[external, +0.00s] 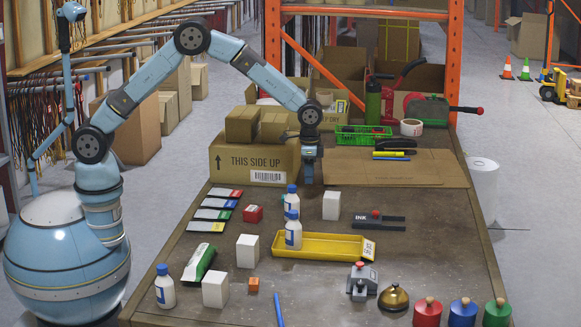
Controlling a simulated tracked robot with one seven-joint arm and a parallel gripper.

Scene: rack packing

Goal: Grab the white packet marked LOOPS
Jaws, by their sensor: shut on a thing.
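My gripper (310,172) points down over the middle of the table, in front of the carton marked THIS SIDE UP (232,160). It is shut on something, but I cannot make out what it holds. I cannot read LOOPS on anything in this view. Several flat packets with coloured ends, including a red-ended one (224,193), lie in a column left of my gripper. A green and white packet (198,262) lies nearer the front left. White blocks stand at the right of my gripper (332,206), at centre left (247,251) and at front left (215,289).
A yellow tray (335,247) holds a white bottle (293,235) at its left end; another bottle (291,201) stands behind it. An ink pad (367,221), stapler-like device (362,281), bell (393,298) and coloured weights (463,314) fill the right side. A green basket (362,135) stands behind.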

